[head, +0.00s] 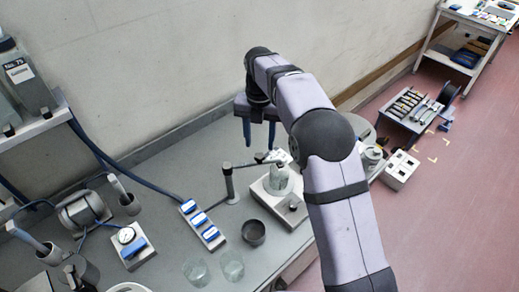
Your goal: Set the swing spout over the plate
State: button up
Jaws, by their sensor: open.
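The swing spout (229,184) is a dark grey upright post on a round foot, with a thin arm reaching right from its top. The arm's far end shows near the top of a clear glass vessel (280,179); I cannot tell whether it is above the vessel or behind it. The vessel stands on the plate (265,195), a pale box with a dark knob at its front right. My gripper (259,144) is open and empty, its two blue fingers pointing down behind the spout arm in the picture.
A dark cup (253,232) and two clear glasses (232,265) stand in front of the plate. A white strip with blue switches (203,224) lies left of the spout. A gauge box (133,246) is farther left. The bench is clear toward the wall.

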jog(key=shift+r, duration=1.3)
jog(key=shift+s+d+f+m, duration=0.15)
jog(key=shift+d+m, duration=0.25)
jog(key=shift+m, duration=0.1)
jog(key=s+d+f+m+b, duration=0.1)
jog(key=s+d+f+m, duration=0.3)
jog(key=s+m, duration=0.5)
jog(key=s+d+f+m+b, duration=0.1)
jog(key=s+d+f+m, duration=0.3)
jog(key=m, duration=0.9)
jog(key=s+d+f+m+b, duration=0.1)
jog(key=s+d+f+m, duration=0.2)
jog(key=s+d+m, duration=0.6)
jog(key=s+m, duration=0.2)
jog(key=s, duration=0.4)
jog(key=shift+d+f+b, duration=0.25)
jog(key=shift+f+b, duration=0.15)
